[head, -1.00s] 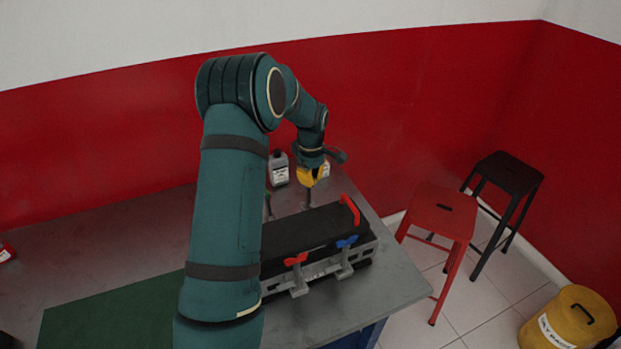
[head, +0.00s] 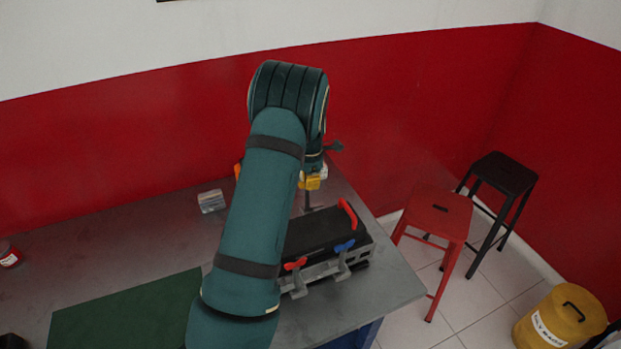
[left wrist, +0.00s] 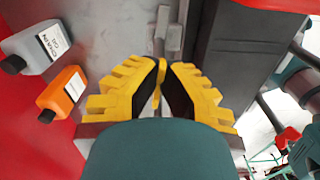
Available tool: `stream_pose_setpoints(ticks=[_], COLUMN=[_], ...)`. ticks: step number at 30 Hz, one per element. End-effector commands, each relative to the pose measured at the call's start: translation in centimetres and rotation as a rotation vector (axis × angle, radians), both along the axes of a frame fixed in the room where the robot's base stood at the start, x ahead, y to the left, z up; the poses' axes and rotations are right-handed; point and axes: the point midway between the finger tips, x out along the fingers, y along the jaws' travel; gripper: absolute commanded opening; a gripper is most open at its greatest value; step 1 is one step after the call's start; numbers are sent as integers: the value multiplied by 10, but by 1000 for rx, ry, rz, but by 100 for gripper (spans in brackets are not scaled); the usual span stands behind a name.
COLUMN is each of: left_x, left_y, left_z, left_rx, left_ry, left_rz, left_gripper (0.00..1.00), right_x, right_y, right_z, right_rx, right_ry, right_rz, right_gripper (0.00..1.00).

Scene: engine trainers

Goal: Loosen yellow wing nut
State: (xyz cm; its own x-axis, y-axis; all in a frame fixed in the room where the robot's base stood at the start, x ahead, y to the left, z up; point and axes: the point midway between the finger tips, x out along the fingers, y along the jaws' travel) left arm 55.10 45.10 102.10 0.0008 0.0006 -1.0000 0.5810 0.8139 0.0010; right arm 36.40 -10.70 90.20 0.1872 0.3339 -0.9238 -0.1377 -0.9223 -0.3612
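The yellow wing nut (left wrist: 156,97) shows in the left wrist view as a narrow yellow piece between my fingers, seen nearly edge-on. My left gripper (left wrist: 162,66) has yellow fingers with black pads, closed in on both sides of it near the tips. In the head view my left gripper (head: 312,183) is small, at the top of a grey post behind the black block (head: 322,232); the nut cannot be told apart from the yellow fingers there. A red wing nut (head: 295,264) and a blue wing nut (head: 344,246) sit on clamps along the block's front. My right gripper is out of view.
A grey bottle (left wrist: 40,45) and an orange bottle (left wrist: 62,92) stand beside the gripper. A red handle (head: 347,213) rises from the block's right end. A green mat (head: 125,312) and a small box (head: 211,201) lie left. Stools (head: 438,215) stand off the table's right.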

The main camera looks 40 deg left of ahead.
Motion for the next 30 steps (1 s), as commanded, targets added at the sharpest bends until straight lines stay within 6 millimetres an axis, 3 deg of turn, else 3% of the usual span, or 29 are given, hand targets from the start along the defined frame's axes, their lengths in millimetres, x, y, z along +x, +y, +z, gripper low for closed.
stream_pose_setpoints(ticks=[9,26,29,30], left_x=[0,0,0,0], left_y=[0,1,1,1], left_z=[-1,-2,-2,-2], left_rx=[-1,-2,-2,-1], left_ry=[4,5,5,4], left_rz=[130,159,158,158], left_gripper=[0,0,33,34], right_x=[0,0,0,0], right_y=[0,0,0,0], right_z=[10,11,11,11], right_rx=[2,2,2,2], right_ry=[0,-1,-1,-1], right_rz=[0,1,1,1], right_gripper=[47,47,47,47])
